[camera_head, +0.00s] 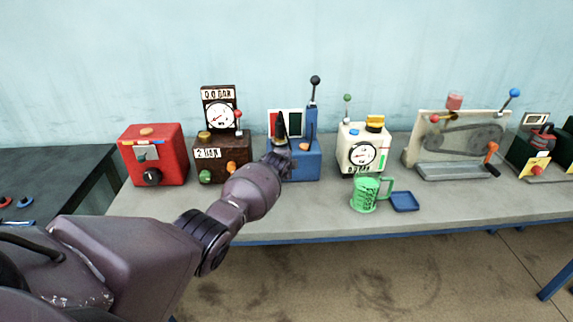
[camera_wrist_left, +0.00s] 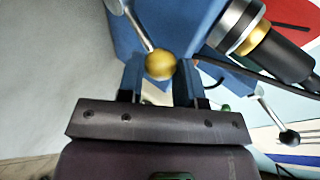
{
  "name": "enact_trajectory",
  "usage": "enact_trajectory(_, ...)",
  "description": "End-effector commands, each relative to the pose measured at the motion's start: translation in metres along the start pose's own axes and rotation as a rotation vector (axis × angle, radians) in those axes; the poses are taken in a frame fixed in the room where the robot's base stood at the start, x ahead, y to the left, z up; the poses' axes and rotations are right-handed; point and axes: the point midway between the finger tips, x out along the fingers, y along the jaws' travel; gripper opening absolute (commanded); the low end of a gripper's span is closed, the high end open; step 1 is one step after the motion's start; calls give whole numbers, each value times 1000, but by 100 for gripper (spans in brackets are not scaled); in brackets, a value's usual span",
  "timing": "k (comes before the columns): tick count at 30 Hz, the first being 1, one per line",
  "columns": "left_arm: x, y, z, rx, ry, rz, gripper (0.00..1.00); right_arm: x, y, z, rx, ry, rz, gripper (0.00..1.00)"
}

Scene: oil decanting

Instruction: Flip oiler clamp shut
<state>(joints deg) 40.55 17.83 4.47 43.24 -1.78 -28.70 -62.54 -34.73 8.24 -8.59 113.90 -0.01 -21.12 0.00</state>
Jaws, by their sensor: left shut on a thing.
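The blue clamp stand (camera_head: 306,165) stands on the bench in front of my left arm and fills the upper middle of the left wrist view (camera_wrist_left: 180,22). A silver lever with a gold ball knob (camera_wrist_left: 160,65) runs along it. My left gripper (camera_wrist_left: 160,75) is shut on the gold ball, which sits between its blue fingers. The oiler, a black, gold and silver cylinder (camera_wrist_left: 262,42), lies at the upper right there; a black pointed part (camera_head: 280,124) shows above my wrist in the head view. My left wrist hides the front of the stand. My right gripper is out of view.
A black-knobbed upright lever (camera_head: 315,82) rises from the stand. A brown gauge box (camera_head: 222,170) and red box (camera_head: 153,155) stand left. A cream gauge box (camera_head: 362,145), green mug (camera_head: 365,195) and blue tray (camera_head: 404,201) are right. The bench front is mostly clear.

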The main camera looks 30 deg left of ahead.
Motion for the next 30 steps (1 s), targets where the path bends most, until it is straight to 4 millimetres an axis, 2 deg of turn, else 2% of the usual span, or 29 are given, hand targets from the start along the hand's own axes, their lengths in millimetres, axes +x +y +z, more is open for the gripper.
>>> enact_trajectory(9,0,-2,0,-71,48,-21,0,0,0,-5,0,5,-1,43)
enact_trajectory(23,0,-1,0,-82,54,-23,0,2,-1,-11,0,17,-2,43)
enact_trajectory(24,0,-1,0,-83,54,-23,37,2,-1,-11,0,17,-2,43)
enact_trajectory(28,0,-1,0,-82,54,-23,57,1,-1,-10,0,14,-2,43)
enact_trajectory(30,0,-1,-1,-82,54,-23,58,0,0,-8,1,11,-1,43)
